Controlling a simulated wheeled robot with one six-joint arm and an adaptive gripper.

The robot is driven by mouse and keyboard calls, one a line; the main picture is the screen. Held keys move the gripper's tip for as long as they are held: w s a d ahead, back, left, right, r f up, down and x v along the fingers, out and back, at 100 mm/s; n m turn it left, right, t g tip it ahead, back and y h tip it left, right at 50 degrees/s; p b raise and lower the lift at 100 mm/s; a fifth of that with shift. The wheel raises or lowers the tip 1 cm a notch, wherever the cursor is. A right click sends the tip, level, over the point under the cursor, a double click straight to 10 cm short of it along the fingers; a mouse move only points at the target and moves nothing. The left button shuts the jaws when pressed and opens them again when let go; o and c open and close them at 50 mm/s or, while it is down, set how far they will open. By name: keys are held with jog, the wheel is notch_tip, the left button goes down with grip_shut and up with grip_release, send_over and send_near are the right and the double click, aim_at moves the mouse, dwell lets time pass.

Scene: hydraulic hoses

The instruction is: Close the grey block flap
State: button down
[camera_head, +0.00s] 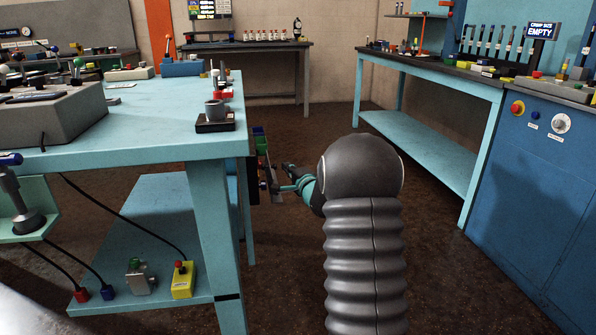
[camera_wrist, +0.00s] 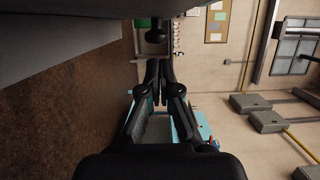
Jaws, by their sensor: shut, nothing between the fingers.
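My gripper (camera_head: 283,187) is just off the right end of the turquoise bench (camera_head: 150,115), below its top. A small grey plate (camera_head: 268,172) stands out from dark fittings there, close to the fingertips; I cannot tell if they touch. I cannot tell for certain which part is the grey block flap. In the wrist view my gripper (camera_wrist: 159,64) is shut and empty. A large dark grey surface (camera_wrist: 60,40) fills the top left, and a small dark knob (camera_wrist: 155,33) sticks out just beyond the fingertips, apart from them.
Green and blue parts (camera_head: 259,140) sit at the bench end. A grey block-like housing (camera_head: 45,115) and a small black stand (camera_head: 215,122) are on the bench. A yellow box (camera_head: 182,280) is on the lower shelf. A blue cabinet (camera_head: 540,180) stands right. Brown floor (camera_head: 440,270) lies clear between.

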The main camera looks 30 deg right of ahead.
jog(key=shift+w+a, duration=0.15)
jog(key=shift+a, duration=0.5)
jog(key=shift+w+a+r, duration=0.1)
jog(key=shift+w+a, duration=0.05)
jog(key=shift+a, duration=0.5)
jog(key=s+d, duration=0.4)
jog(key=s, duration=0.7)
jog(key=shift+d+p, duration=0.3)
jog(key=shift+p, duration=0.1)
